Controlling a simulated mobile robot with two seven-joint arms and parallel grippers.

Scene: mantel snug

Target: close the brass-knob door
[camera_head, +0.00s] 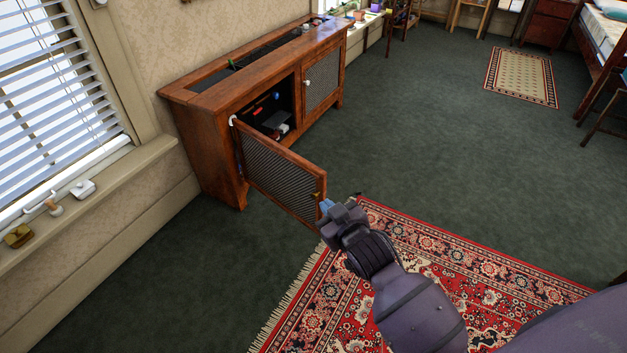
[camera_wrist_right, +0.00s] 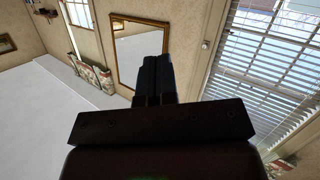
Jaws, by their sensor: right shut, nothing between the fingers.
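The wooden cabinet (camera_head: 208,154) stands against the wall in the head view. Its near door (camera_head: 283,180), a wood frame with a dark mesh panel, stands swung open toward me. A small brass-coloured spot, likely the knob (camera_head: 317,195), shows near the door's free edge. My right gripper (camera_head: 326,206) is shut and empty, with its bluish tips right by that free edge; I cannot tell whether they touch it. In the right wrist view the dark fingers (camera_wrist_right: 153,80) are together with nothing between them. My left gripper is not in view.
The far cabinet door (camera_head: 320,80) with a white knob is shut. Small items sit inside the open compartment (camera_head: 272,120). A red patterned rug (camera_head: 420,250) lies under my right arm. Green carpet is clear between the open door and the window sill (camera_head: 90,200).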

